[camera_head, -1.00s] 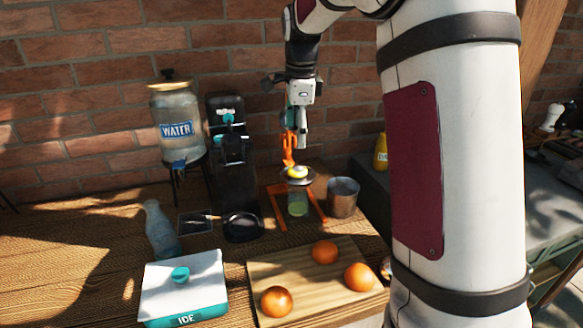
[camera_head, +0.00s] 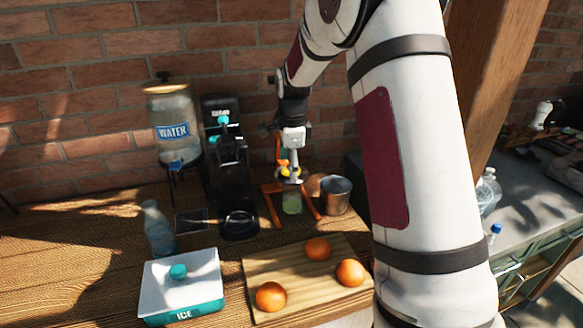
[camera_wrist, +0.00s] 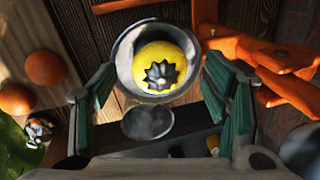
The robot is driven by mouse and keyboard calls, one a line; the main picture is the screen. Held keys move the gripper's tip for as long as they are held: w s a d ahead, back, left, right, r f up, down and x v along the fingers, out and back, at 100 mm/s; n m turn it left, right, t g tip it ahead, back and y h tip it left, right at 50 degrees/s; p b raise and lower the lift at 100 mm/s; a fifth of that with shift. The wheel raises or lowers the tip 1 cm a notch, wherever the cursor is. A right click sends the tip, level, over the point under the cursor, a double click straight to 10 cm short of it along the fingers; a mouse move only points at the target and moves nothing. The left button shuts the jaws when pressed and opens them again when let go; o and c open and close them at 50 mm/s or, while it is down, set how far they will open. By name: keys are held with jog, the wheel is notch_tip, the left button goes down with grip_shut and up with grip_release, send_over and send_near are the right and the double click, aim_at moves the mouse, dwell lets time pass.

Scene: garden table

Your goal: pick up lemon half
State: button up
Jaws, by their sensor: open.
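The lemon half (camera_wrist: 157,65) is yellow and sits in a round grey metal cup (camera_wrist: 126,66) in the wrist view. A dark star-shaped piece shows over its middle. My gripper (camera_wrist: 160,82) is open, with one green-padded finger on each side of the cup and lemon. I cannot tell whether the fingers touch the cup. In the head view my gripper (camera_head: 290,160) is low over the orange-legged stand (camera_head: 270,208), and mostly hides the lemon. A glass with pale green content (camera_head: 292,203) stands beneath.
An orange lever (camera_wrist: 265,52) lies close to the right finger. A metal cup (camera_head: 335,195) stands right of the stand, and a black machine (camera_head: 232,180) left. A board (camera_head: 315,285) with three oranges and an ice box (camera_head: 180,285) are in front. The brick wall is close behind.

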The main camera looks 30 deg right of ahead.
jog(key=c, duration=1.3)
jog(key=shift+r, duration=0.15)
jog(key=shift+c, duration=0.2)
